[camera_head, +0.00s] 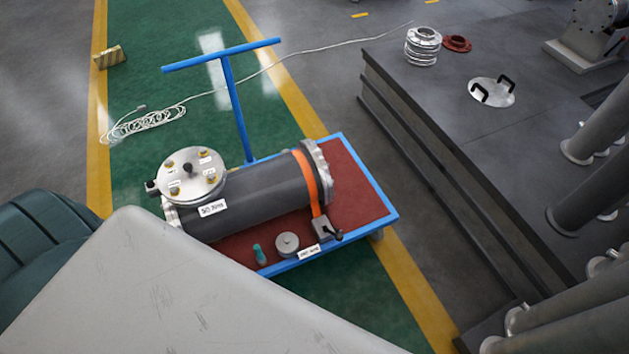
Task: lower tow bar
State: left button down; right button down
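A blue T-shaped tow bar (238,110) stands raised at the far side of a low cart. Its crossbar is at the top and its lower end meets the blue rim of the cart (366,185), which has a red deck. A dark grey flanged cylinder (255,198) lies on the cart under an orange strap (306,182). A round metal cover with brass fittings (190,178) sits at its left end. Neither of my grippers shows in this view.
A dark stepped platform (440,110) stands to the right, with a metal bellows (422,46), a red ring (457,43) and a handled disc (493,92) on it. A coiled white cable (150,122) lies on the green floor. A large pale surface fills the lower left.

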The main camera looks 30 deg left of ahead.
aim_at(223, 55)
jog(key=u, duration=2.05)
jog(key=i+j+u, duration=0.1)
jog(key=j+u, duration=0.15)
jog(key=j, duration=0.2)
jog(key=i+j+u, duration=0.25)
jog(key=j, duration=0.2)
jog(key=i+j+u, duration=0.1)
jog(key=j+u, duration=0.2)
jog(key=j, duration=0.15)
jog(key=i+j+u, duration=0.25)
jog(key=j, duration=0.15)
jog(key=i+j+u, duration=0.1)
jog(key=i+j, duration=0.4)
jog(key=i, duration=0.3)
jog(key=i+z, duration=0.7)
jog(key=i+j+z, duration=0.1)
jog(key=i+z, duration=0.25)
jog(key=i+l+z, duration=0.1)
jog(key=i+z, duration=0.6)
jog(key=i, duration=0.2)
jog(key=i+j+z, duration=0.2)
jog(key=i+z, duration=0.2)
